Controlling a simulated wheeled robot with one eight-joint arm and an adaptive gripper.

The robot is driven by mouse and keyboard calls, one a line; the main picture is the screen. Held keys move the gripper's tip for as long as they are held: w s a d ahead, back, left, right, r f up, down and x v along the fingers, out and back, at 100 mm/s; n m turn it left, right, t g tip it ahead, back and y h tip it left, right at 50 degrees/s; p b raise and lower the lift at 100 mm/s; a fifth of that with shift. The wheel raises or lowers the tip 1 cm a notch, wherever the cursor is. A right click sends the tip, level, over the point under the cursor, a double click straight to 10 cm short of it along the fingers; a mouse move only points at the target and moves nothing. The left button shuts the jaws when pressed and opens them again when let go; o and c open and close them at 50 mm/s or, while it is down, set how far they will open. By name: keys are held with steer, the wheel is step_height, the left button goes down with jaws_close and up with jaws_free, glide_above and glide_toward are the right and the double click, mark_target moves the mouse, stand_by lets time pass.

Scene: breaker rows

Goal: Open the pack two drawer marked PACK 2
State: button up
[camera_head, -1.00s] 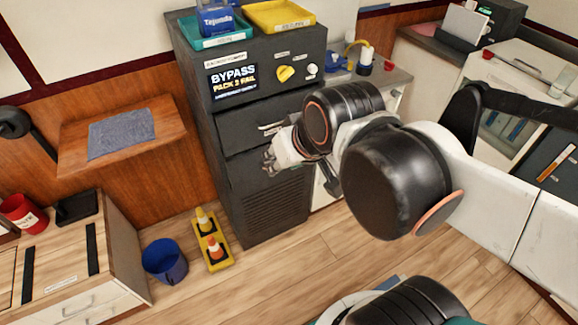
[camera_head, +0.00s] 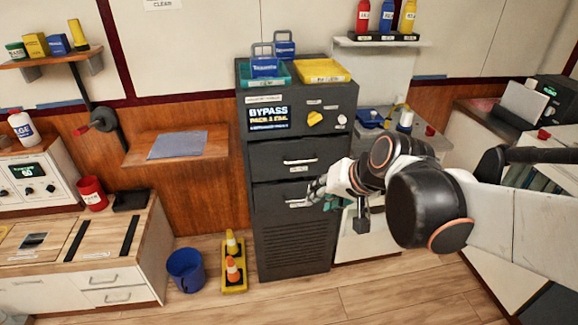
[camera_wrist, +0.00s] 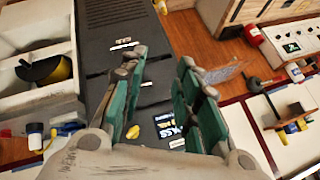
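The dark grey cabinet (camera_head: 293,245) stands in the middle of the head view. Its screen (camera_head: 269,116) reads BYPASS and PACK 2 FAIL. Below the screen is an upper drawer (camera_head: 270,163) with a pale bar handle (camera_head: 300,161), and under it a lower drawer (camera_head: 272,196). Both look closed. Their small labels are too blurred to read, so I cannot tell which is PACK 2. My gripper (camera_head: 318,190) is in front of the lower drawer's right part. In the wrist view my gripper (camera_wrist: 165,95) has its green fingers apart and nothing between them; the cabinet appears upside down behind.
A yellow knob (camera_head: 314,118) is on the cabinet's panel. Teal and yellow trays (camera_head: 323,71) sit on top. A wooden shelf (camera_head: 190,137) juts out left of the cabinet.

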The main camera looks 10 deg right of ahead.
steer(key=w+d+f+m+y, duration=0.15)
steer(key=w+f, duration=0.25)
steer(key=w, duration=0.4)
steer(key=w+d+f+m+t+y, duration=0.1)
steer(key=w+d+f, duration=0.1)
steer(key=w+f, duration=0.35)
steer(key=w+d+f+m+y, duration=0.2)
steer(key=w, duration=0.8)
steer(key=w+d+f+m+t+y, duration=0.15)
steer(key=d+f, duration=0.25)
steer(key=f, duration=0.7)
steer(key=w+d+f+m+t+y, duration=0.1)
steer(key=d+f+t+y, duration=0.3)
steer(key=f, duration=0.8)
steer(key=w+a+f+g+h+b, duration=0.1)
steer(key=w+a+b, duration=0.3)
steer(key=w+a, duration=0.5)
steer(key=shift+w+f+g, duration=0.2)
steer(key=shift+f+g, duration=0.2)
steer(key=shift+g, duration=0.05)
steer(key=shift+a, duration=0.1)
steer(key=shift+c, duration=0.2)
jaws_close()
